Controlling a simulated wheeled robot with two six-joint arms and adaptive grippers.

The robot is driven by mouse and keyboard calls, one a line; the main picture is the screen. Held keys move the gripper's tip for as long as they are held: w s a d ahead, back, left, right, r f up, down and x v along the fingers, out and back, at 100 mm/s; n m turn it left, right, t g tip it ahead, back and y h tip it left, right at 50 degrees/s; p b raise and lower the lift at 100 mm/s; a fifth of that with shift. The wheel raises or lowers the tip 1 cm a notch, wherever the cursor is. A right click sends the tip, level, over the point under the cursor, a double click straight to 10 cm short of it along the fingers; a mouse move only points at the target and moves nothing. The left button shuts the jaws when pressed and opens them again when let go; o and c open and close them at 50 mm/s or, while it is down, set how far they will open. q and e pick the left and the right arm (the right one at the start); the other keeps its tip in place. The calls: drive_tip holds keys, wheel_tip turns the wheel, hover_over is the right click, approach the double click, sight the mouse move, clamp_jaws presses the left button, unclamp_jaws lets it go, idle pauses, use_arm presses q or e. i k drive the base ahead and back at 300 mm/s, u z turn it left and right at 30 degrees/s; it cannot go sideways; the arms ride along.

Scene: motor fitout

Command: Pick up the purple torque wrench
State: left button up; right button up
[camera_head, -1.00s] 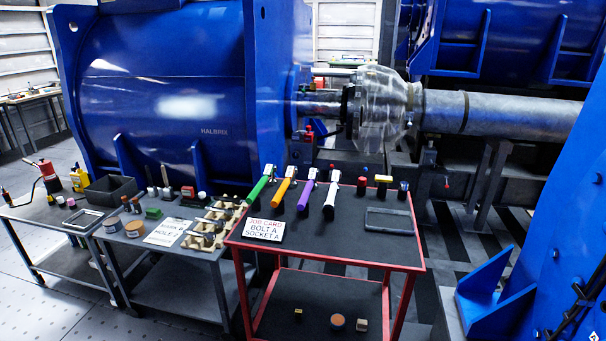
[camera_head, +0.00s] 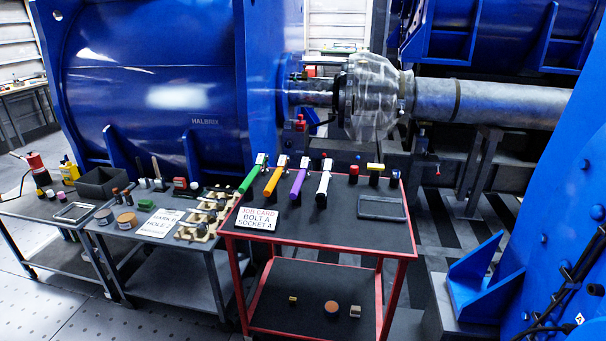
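The purple torque wrench (camera_head: 297,184) lies on the black top of the red-framed cart (camera_head: 340,240). Its purple handle points toward the front edge and its metal head is at the far end. It lies in a row between an orange wrench (camera_head: 273,181) on its left and a white wrench (camera_head: 323,184) on its right. A green wrench (camera_head: 250,179) is at the row's left end. Neither of my grippers is in view, and nothing covers the purple wrench.
A job card (camera_head: 257,219) reading "BOLT A SOCKET A" and an empty grey tray (camera_head: 381,217) are on the cart top. Grey tables (camera_head: 185,260) with parts adjoin on the left. A blue bracket (camera_head: 478,285) stands at the right. Open floor (camera_head: 70,318) shows at the lower left.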

sight(303, 173)
drive_tip(key=u, duration=0.55)
drive_tip(key=i, duration=0.6)
drive_tip(key=u, duration=0.7)
drive_tip(key=i, duration=1)
drive_tip(key=z, duration=0.65)
drive_tip(key=i, duration=0.5)
drive_tip(key=z, duration=0.5)
